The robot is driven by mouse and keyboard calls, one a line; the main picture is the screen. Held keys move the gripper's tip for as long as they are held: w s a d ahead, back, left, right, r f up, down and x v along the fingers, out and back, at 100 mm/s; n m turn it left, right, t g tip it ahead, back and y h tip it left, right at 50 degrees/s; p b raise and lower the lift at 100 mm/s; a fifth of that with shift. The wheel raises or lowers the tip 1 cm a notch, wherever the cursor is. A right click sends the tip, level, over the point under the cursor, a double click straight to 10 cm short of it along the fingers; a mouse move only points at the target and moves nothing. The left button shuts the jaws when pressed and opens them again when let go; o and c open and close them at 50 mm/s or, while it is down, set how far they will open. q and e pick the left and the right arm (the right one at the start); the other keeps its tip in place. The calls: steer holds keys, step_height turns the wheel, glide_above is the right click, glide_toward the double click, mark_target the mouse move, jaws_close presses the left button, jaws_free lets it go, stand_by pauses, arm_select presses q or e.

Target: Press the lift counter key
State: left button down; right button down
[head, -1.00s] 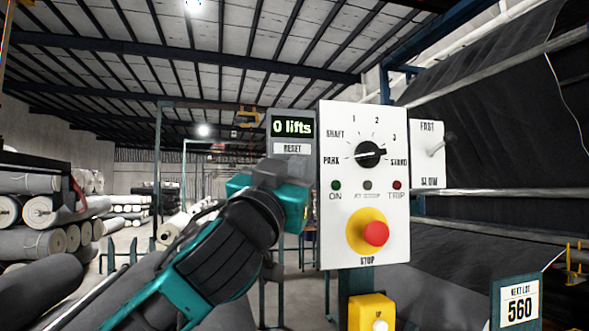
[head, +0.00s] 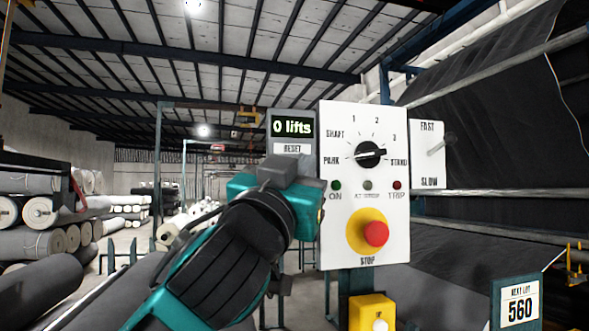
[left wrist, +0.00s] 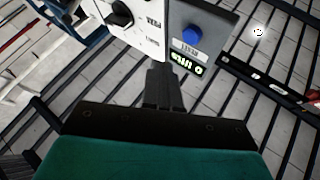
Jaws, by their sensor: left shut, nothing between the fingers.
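The lift counter (head: 293,128) is a grey box with a green display reading "0 lifts" and a white RESET label. It hangs at the left edge of the white control panel. Its blue round key (left wrist: 191,36) shows in the left wrist view beside the RESET label; in the head view my gripper hides it. My left gripper (head: 292,168) is shut and empty, just below the RESET label in the head view. In the left wrist view its closed fingers (left wrist: 161,70) point towards the counter, left of the display. I cannot tell whether they touch it. My right gripper is out of view.
The white panel carries a black rotary selector (head: 370,154), small lamps and a red STOP button (head: 376,233) on yellow. A FAST/SLOW lever plate (head: 428,154) is at right. A yellow box (head: 371,312) sits below. Fabric rolls (head: 45,243) are stacked at left.

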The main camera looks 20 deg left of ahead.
arm_select(q)
steer(key=shift+s+d, duration=0.65)
steer(key=shift+s, duration=0.25)
steer(key=w+f+m+g+h, duration=0.15)
steer(key=w+f, duration=0.25)
steer(key=f, duration=0.6)
steer(key=w+f+g+h, duration=0.1)
steer(key=w+f+g, duration=0.25)
steer(key=f, duration=0.55)
step_height(320, 180, down, 19)
steer(key=g+p, duration=0.1)
steer(key=g, duration=0.2)
steer(key=s+a+f+n+g+y, duration=0.1)
steer(key=s+a+f+g, duration=0.1)
steer(key=s+f, duration=0.9)
steer(key=s+a+f+n+g, duration=0.1)
steer(key=s+a+f+g, duration=0.1)
steer(key=s+f, duration=0.9)
step_height(320, 180, down, 6)
steer(key=shift+a+r+g+y+p, duration=0.15)
steer(key=shift+r+g+y+p, duration=0.1)
steer(key=shift+g+y+p, duration=0.15)
